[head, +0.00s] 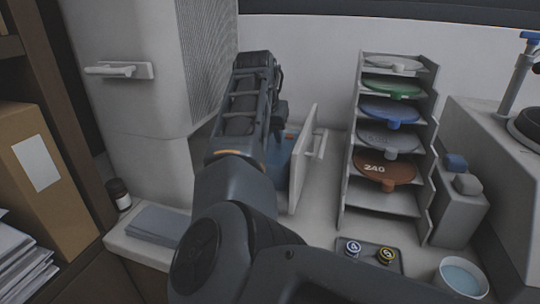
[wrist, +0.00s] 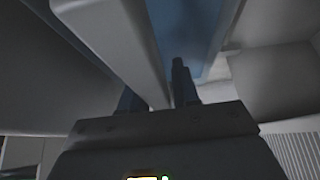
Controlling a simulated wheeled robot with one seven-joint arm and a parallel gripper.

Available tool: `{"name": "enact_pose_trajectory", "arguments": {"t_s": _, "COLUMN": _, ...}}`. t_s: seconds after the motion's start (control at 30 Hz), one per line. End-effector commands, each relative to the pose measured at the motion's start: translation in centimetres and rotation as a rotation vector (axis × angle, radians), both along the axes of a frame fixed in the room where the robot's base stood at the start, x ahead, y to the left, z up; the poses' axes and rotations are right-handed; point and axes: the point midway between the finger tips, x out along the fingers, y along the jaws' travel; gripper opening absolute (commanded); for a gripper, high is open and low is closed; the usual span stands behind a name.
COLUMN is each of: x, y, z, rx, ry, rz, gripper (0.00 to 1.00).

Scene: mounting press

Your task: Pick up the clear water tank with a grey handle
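The clear water tank (head: 282,152) shows as a bluish box in the middle of the head view, partly hidden by my arm. Its pale upright front panel (head: 303,150) carries a light grey handle (head: 320,146) on the right side. In the wrist view the tank's blue body (wrist: 188,32) is at the top. My gripper (wrist: 158,97) has its dark fingers apart, with a pale bar (wrist: 118,45) running between them. I cannot tell whether this bar is the handle or the panel edge. Contact is not clear. In the head view my fingertips are hidden.
A tall white machine (head: 135,95) stands left of the tank. A rack (head: 352,185) of coloured discs stands to the right. Bare counter lies before the tank.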

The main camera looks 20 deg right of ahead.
Motion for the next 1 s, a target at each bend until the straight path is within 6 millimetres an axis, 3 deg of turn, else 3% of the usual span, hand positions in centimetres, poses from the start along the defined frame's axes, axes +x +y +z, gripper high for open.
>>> {"name": "enact_pose_trajectory", "arguments": {"t_s": 0.3, "x": 0.0, "y": 0.0, "z": 0.0, "rx": 0.0, "ry": 0.0, "rz": 0.0, "gripper": 0.0}}
{"name": "enact_pose_trajectory", "arguments": {"t_s": 0.8, "x": 0.1, "y": 0.1, "z": 0.5, "rx": 0.003, "ry": -0.005, "rz": -0.001, "gripper": 0.0}}
{"name": "enact_pose_trajectory", "arguments": {"t_s": 1.0, "x": 0.1, "y": -0.1, "z": 4.6, "rx": -0.001, "ry": -0.006, "rz": -0.001, "gripper": 0.0}}
